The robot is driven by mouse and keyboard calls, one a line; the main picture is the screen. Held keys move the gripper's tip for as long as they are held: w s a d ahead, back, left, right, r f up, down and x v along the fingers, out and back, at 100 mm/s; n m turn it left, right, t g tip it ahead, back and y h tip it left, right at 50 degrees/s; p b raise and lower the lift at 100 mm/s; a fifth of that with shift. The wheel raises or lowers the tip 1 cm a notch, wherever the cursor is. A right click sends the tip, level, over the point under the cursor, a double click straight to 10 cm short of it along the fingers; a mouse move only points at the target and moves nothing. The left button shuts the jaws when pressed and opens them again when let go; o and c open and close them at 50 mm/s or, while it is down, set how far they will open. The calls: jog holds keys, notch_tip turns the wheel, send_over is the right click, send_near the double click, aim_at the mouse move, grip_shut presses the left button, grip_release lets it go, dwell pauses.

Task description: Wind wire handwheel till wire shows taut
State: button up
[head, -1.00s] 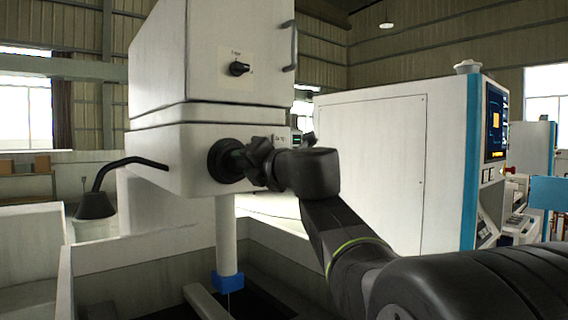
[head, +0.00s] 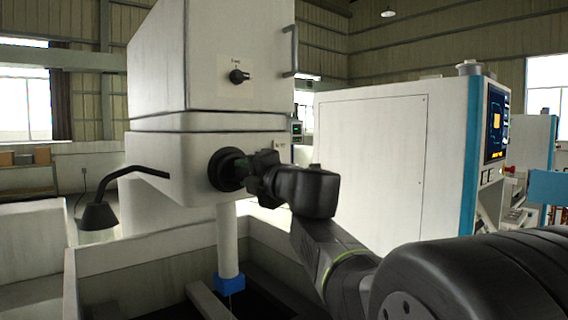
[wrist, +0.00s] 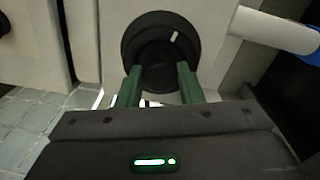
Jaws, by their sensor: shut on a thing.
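The black round wire handwheel (head: 221,171) sits on the front face of the white machine head. In the wrist view the handwheel (wrist: 130,42) shows a dark rim, a raised hub and a short pale mark at its upper right. My gripper (head: 243,165) is up against the handwheel from the front. In the wrist view the green fingers of my gripper (wrist: 158,72) are shut on its hub, one on each side. A thin wire (head: 231,301) hangs below the blue guide (head: 230,283); I cannot tell if it is taut.
A dark selector knob (head: 239,77) and a handle (head: 290,50) are on the upper box. A black bent-arm lamp (head: 97,214) stands at left. The open tank (head: 150,246) lies below. A white cabinet with a lit screen (head: 495,125) stands at right.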

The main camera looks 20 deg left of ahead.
jog(key=shift+m+p, duration=0.75)
jog(key=shift+m, duration=0.35)
jog(key=shift+f, duration=0.1)
jog(key=o, duration=1)
jog(key=shift+c, duration=0.2)
jog(key=v, duration=1.3)
jog(key=shift+s+d+b, duration=0.2)
jog(key=shift+d+b, duration=0.15)
jog(key=shift+b, duration=0.05)
jog(key=shift+a, duration=0.1)
jog(key=p+x, duration=0.1)
jog(key=x, duration=1.2)
jog(key=shift+w+a, duration=0.2)
jog(key=shift+a, duration=0.1)
